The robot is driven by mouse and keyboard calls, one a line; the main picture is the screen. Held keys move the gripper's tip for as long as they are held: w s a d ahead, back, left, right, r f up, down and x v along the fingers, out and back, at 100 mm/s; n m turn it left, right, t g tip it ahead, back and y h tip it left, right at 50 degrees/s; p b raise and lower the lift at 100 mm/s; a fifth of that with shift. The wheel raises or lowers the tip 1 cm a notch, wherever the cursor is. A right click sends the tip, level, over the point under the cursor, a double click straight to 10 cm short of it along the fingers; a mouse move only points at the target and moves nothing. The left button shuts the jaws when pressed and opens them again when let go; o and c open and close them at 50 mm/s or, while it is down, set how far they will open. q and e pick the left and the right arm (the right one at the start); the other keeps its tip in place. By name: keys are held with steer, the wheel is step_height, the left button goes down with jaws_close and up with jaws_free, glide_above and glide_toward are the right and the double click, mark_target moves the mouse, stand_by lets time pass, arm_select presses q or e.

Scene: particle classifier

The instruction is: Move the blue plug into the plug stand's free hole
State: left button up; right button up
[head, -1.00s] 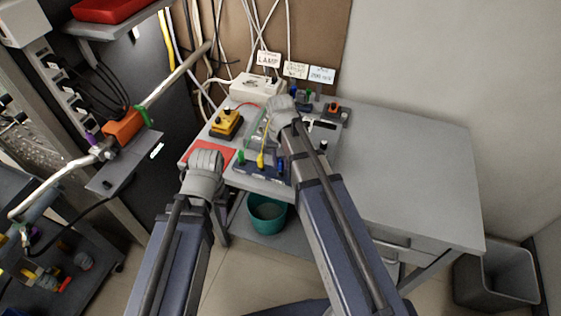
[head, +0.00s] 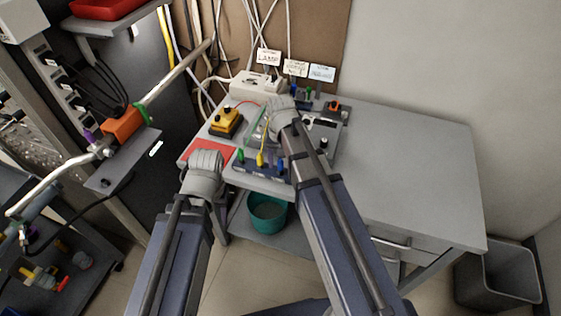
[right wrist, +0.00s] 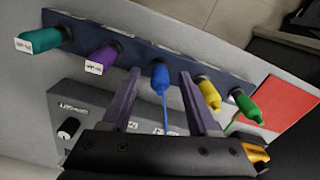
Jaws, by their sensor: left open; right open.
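The plug stand (head: 248,168) is a dark blue bar at the table's front edge; it also shows in the right wrist view (right wrist: 131,48). The blue plug (right wrist: 160,77) stands in it between a purple plug (right wrist: 102,60) and a yellow plug (right wrist: 208,93); it shows in the head view (head: 281,166) too. My right gripper (right wrist: 159,74) is open, with one finger on each side of the blue plug. Contact cannot be told. My left wrist is over the red mat's front edge; its jaws are mostly hidden. I cannot make out the free hole.
A teal plug (right wrist: 42,40) and a green plug (right wrist: 245,105) are at the stand's two ends. A red mat (head: 203,151), a yellow-and-black device (head: 226,122) and a white power strip (head: 256,86) lie nearby. The table's right side (head: 410,165) is clear.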

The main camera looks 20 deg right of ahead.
mark_target(280, 162)
steer(key=shift+r, duration=0.15)
step_height(280, 162, up, 8)
steer(key=p, duration=0.7)
steer(key=shift+f+p, duration=0.2)
steer(key=shift+p, duration=0.2)
steer(key=shift+f, duration=0.1)
steer(key=shift+s+a, duration=0.15)
steer(key=shift+s, duration=0.05)
steer(key=s+a+n+h, duration=0.1)
steer(key=s+a+n, duration=0.6)
steer(key=s+a, duration=0.3)
steer(key=s, duration=0.4)
steer(key=shift+n, duration=0.3)
steer(key=shift+a, duration=0.1)
